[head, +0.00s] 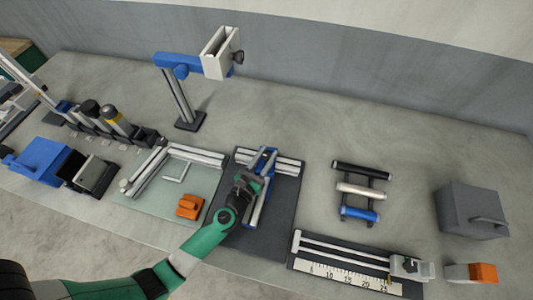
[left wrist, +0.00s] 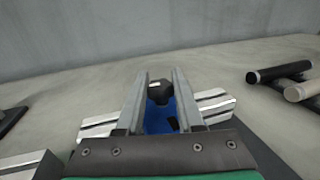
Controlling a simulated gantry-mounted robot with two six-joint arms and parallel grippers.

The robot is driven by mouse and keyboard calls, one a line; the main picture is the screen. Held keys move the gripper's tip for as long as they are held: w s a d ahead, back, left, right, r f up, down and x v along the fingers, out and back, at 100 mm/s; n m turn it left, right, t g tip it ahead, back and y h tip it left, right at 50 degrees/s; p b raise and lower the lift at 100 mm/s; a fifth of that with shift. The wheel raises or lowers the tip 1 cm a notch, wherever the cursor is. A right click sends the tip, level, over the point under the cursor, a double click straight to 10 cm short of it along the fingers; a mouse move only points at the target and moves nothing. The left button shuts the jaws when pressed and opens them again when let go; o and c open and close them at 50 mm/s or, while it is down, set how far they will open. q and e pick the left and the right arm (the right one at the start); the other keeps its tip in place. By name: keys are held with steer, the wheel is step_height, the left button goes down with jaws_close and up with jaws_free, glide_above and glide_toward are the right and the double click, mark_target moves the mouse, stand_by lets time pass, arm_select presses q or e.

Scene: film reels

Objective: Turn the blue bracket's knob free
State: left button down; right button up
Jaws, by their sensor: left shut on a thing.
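The blue bracket (head: 268,156) sits on silver rails on a dark board (head: 284,200) at the middle of the bench. My left gripper (head: 250,178) is over it, its green arm coming in from the lower left. In the left wrist view, the black knob (left wrist: 159,91) stands between the two fingertips of my left gripper (left wrist: 160,84), which is shut on it. The blue bracket (left wrist: 160,122) shows below the knob, with the silver rail (left wrist: 212,103) running out on both sides. In the head view the gripper hides the knob. My right gripper is not in view.
A tall stand with a blue arm (head: 178,62) rises behind the board. To the left lie a pale plate (head: 150,208) with rails and an orange block (head: 190,206). To the right are a roller rack (head: 360,190), a ruler fixture (head: 345,278) and a grey box (head: 472,210).

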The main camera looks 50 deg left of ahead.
arm_select(q)
steer(key=n+g+y, duration=0.1)
steer(key=y, duration=0.1)
steer(key=shift+w+d+n+y, duration=0.1)
steer(key=shift+d+n+y, duration=0.05)
steer(key=shift+n+y, duration=0.2)
steer(key=shift+n+g+y, duration=0.3)
steer(key=shift+n+y, duration=0.25)
steer(key=shift+f+n+g+y+b, duration=0.15)
steer(key=shift+n+g+y+b, duration=0.65)
steer(key=shift+y, duration=0.4)
steer(key=n+g+y+b, duration=0.2)
steer(key=g+b, duration=0.1)
steer(key=b, duration=0.1)
steer(key=n+g+y+b, duration=0.3)
steer(key=b, duration=0.1)
steer(key=shift+f, duration=0.15)
steer(key=shift+a+r+n+g+y+b, duration=0.25)
steer(key=shift+n+g+b, duration=0.35)
steer(key=shift+g+b, duration=0.35)
steer(key=shift+d, duration=0.1)
steer(key=c, duration=0.5)
jaws_free()
